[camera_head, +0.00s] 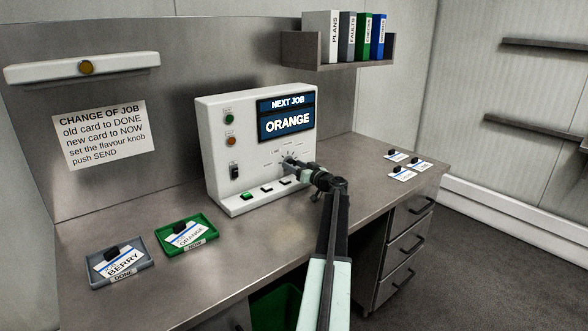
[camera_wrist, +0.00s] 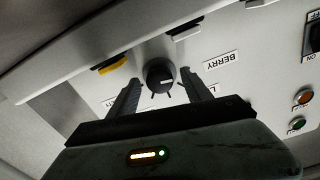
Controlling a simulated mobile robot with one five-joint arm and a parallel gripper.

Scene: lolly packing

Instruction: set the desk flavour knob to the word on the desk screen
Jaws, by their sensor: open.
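The desk screen (camera_head: 286,117) on the white console (camera_head: 222,120) reads NEXT JOB, ORANGE. The flavour knob (camera_wrist: 159,75) is round and black, on the console front. In the head view it is mostly hidden by my gripper (camera_head: 291,163). In the wrist view my gripper (camera_wrist: 160,80) is open, one finger on each side of the knob, with light gaps showing. I cannot tell how deep the fingers reach around it. A BERRY label (camera_wrist: 221,60) is readable beside the knob. Other labels are partly hidden by the fingers. Which word the knob points at is unclear.
A green NOW tray (camera_head: 207,242) holds an ORANGE card; a grey DONE tray (camera_head: 147,267) holds a BERRY card. Several loose cards (camera_head: 402,174) lie on the desk's right. Buttons (camera_head: 251,196) line the console's lower ledge. A shelf with binders (camera_head: 300,64) hangs above.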

